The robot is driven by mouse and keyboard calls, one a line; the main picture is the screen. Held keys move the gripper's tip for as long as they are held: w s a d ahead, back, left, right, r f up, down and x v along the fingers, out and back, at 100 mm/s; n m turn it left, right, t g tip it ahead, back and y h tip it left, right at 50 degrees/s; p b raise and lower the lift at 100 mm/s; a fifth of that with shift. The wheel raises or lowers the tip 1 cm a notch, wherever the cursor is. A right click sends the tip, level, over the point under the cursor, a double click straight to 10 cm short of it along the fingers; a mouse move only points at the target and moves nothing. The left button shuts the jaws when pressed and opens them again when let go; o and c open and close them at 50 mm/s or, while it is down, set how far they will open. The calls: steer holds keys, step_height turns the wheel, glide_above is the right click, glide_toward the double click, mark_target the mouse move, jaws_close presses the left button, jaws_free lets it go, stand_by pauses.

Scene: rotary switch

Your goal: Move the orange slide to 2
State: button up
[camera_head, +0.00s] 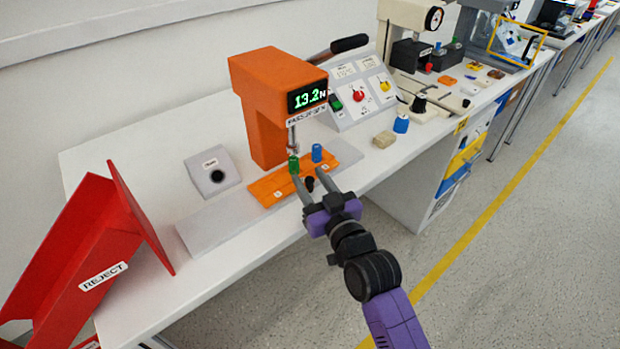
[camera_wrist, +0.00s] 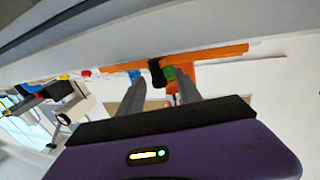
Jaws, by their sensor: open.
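The orange slide (camera_head: 267,188) is a flat bar lying in a grey track under the orange press (camera_head: 262,105). It carries a green piece (camera_head: 293,165), a blue piece (camera_head: 317,153) and a black knob (camera_head: 310,185) on its near side. Small white labels on it are too small to read. The slide also shows in the wrist view (camera_wrist: 215,53), with the knob (camera_wrist: 155,73) between my finger lines. My gripper (camera_head: 309,176) is open, its two fingers on either side of the knob. I cannot tell whether they touch it.
The press display reads 13.2N. A grey button box (camera_head: 212,171) stands left of the press, and a control panel (camera_head: 360,92) stands to its right. A red REJECT bin (camera_head: 85,255) is at the left. A tan block (camera_head: 384,139) and a blue piece (camera_head: 401,123) lie to the right.

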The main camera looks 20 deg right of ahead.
steer(key=s, duration=0.7)
steer(key=shift+d, duration=0.2)
steer(key=s+r+g+p, duration=0.1)
steer(key=s+r+p, duration=0.1)
steer(key=s, duration=1.6)
steer(key=s+r+g+h+p, duration=0.1)
steer(key=s+p, duration=0.4)
steer(key=s, duration=1.4)
steer(key=shift+s+r+m+g, duration=0.3)
steer(key=shift+r+g, duration=0.3)
steer(key=shift+r, duration=0.35)
